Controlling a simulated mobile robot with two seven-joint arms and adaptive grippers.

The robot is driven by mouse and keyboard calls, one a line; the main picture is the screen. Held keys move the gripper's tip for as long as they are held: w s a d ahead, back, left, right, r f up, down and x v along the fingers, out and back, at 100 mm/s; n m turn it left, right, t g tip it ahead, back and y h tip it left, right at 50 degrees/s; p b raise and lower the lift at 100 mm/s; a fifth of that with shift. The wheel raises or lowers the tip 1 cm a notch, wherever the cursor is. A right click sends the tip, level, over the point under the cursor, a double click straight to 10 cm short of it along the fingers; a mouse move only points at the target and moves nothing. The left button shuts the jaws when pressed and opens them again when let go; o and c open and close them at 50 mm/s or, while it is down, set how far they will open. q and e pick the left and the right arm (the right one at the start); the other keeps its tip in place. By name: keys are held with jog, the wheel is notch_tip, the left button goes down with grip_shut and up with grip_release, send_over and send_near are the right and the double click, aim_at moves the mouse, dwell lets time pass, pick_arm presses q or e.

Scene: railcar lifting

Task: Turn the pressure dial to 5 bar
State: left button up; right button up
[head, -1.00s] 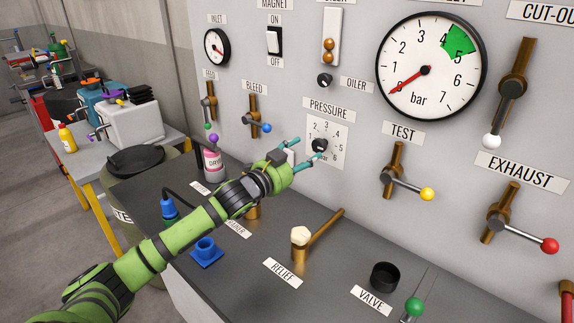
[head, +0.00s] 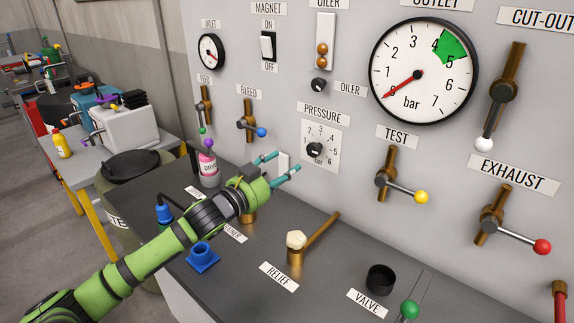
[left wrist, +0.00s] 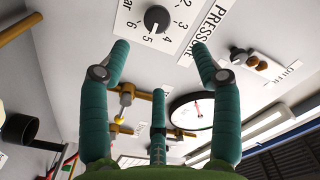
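The pressure dial (head: 314,150) is a black knob on a white numbered plate (head: 331,168) on the grey panel. In the left wrist view the knob (left wrist: 157,19) is at the top, upside down, and its white mark appears to point at about 5. My left gripper (head: 283,163) is open and empty, with its teal fingers below and left of the dial, apart from it. In the left wrist view its fingers (left wrist: 160,50) are spread, with the knob beyond the tips. My right gripper is not in view.
The large outlet gauge (head: 424,70) has its red needle at the low end, outside the green band. The test lever (head: 400,188) is right of the dial. The brass relief handle (head: 315,238) and black cup (head: 381,279) stand on the dark bench (head: 335,285) below.

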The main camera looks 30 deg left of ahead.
aim_at(312, 152)
pick_arm(q)
jog(key=shift+w+d+f+n+p, duration=0.1)
jog(key=shift+w+d+n+p, duration=0.15)
jog(key=shift+w+n+p, duration=1.3)
jog(key=shift+w+d+f+n+p, duration=0.2)
jog(key=shift+w+n, duration=0.85)
jog(key=shift+w, duration=1.4)
jog(key=shift+w+d+f+n+p, duration=0.1)
jog(key=shift+w+d+n+p, duration=0.2)
jog(key=shift+w+n+p, duration=0.95)
jog(key=shift+w+b, duration=0.5)
jog(key=shift+w, duration=0.25)
jog(key=c, duration=1.1)
jog(key=shift+m, duration=0.25)
jog(key=shift+c, duration=0.2)
